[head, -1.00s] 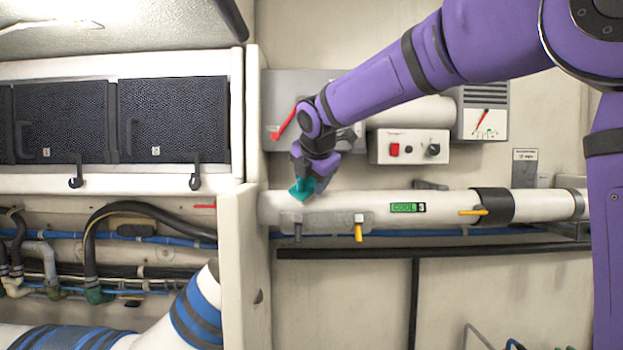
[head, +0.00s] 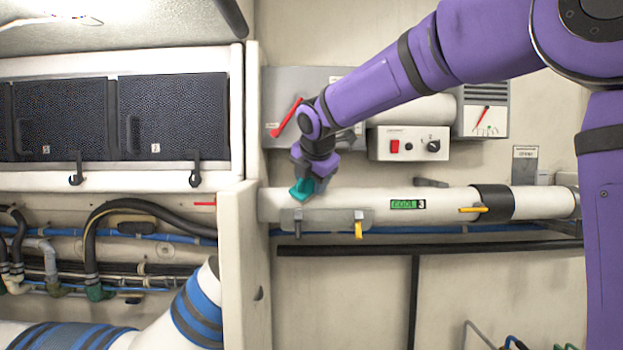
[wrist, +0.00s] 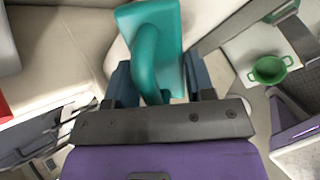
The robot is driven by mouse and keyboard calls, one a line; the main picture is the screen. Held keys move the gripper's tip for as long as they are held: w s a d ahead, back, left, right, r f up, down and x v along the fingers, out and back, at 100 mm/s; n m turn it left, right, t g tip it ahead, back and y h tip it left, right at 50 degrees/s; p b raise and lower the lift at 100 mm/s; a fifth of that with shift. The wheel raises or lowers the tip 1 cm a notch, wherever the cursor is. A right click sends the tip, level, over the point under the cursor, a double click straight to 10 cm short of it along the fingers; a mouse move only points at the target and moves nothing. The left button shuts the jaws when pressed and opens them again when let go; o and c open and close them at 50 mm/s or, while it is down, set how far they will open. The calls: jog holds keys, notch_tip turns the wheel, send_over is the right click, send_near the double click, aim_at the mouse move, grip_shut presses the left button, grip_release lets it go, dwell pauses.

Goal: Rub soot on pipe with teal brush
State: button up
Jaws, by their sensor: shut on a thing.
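The teal brush (head: 302,190) is held in my gripper (head: 313,176) at the left end of the white pipe (head: 372,203). In the wrist view the brush (wrist: 150,45) shows its flat back and curved handle, and my gripper (wrist: 162,90) is shut on that handle. In the head view the brush is at the pipe's upper side, tilted; I cannot tell whether it touches. No soot can be made out on the pipe; the brush and gripper cover part of its left end.
A red lever (head: 287,118), a switch box (head: 408,144) and a gauge (head: 484,112) are on the wall above. A cream partition (head: 243,260) stands close left. The wrist view shows a green pot (wrist: 268,69).

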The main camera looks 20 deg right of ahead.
jog(key=shift+w+d+f, duration=0.1)
jog(key=shift+w+f, duration=0.15)
jog(key=shift+f, duration=0.05)
jog(key=shift+d, duration=0.1)
jog(key=shift+s+d+r, duration=0.1)
jog(key=shift+s+d, duration=0.25)
jog(key=shift+d, duration=0.55)
jog(key=shift+s+d, duration=0.35)
jog(key=shift+d, duration=0.5)
jog(key=shift+w, duration=0.1)
jog(key=shift+w+a+f, duration=0.1)
jog(key=shift+w+a, duration=0.1)
jog(key=shift+a, duration=0.4)
jog(key=shift+w+a+f, duration=0.1)
jog(key=shift+w+a, duration=0.15)
jog(key=shift+a, duration=0.4)
jog(key=shift+w+a+f, duration=0.1)
jog(key=shift+w+a, duration=0.1)
jog(key=shift+a, duration=0.4)
jog(key=shift+c, duration=0.6)
